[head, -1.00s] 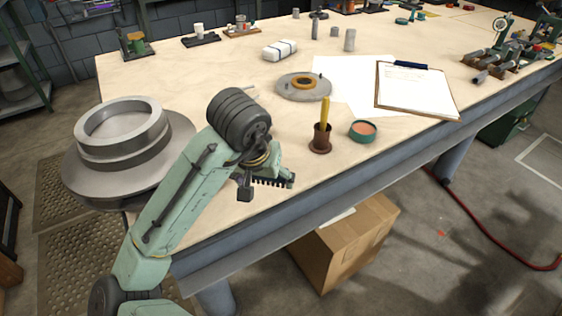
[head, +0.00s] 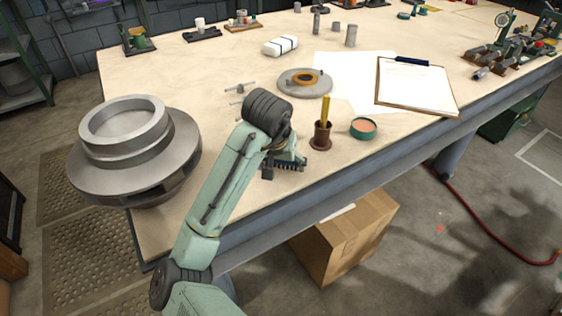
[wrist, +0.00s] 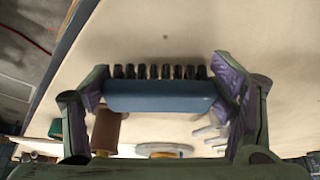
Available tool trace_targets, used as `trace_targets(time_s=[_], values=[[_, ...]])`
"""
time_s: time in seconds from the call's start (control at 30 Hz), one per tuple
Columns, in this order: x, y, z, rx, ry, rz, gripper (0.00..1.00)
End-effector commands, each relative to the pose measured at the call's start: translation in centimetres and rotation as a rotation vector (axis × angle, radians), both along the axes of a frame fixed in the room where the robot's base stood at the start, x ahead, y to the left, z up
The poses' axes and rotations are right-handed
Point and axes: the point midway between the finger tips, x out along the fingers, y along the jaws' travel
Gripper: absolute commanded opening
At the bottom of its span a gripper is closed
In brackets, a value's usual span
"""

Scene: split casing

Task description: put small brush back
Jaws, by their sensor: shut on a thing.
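The small brush has a blue-grey back and a row of black bristle tufts; it shows in the wrist view (wrist: 160,97). My gripper (wrist: 160,85) is shut on it, with one finger at each end of its back. In the head view my gripper (head: 285,160) is over the front part of the workbench, with the dark bristles (head: 291,166) showing below it. I cannot tell the exact height above the bench top.
A brown cup (head: 321,139) holding a yellow stick (head: 326,108) stands just right of my gripper, beside a green tin (head: 364,129). A grey disc (head: 298,91) and small metal parts (head: 240,86) lie behind. A large metal casing (head: 135,160) is at left.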

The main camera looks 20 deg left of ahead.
Motion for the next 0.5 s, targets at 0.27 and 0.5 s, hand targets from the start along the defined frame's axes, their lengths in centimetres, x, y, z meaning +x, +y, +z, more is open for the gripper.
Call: trace_targets(time_s=[0.27, 0.5], values=[[0.0, 0.0, -0.7, -0.001, 0.0, 0.001, 0.37], [0.0, -0.1, -1.4, -0.002, 0.003, -0.001, 0.37]])
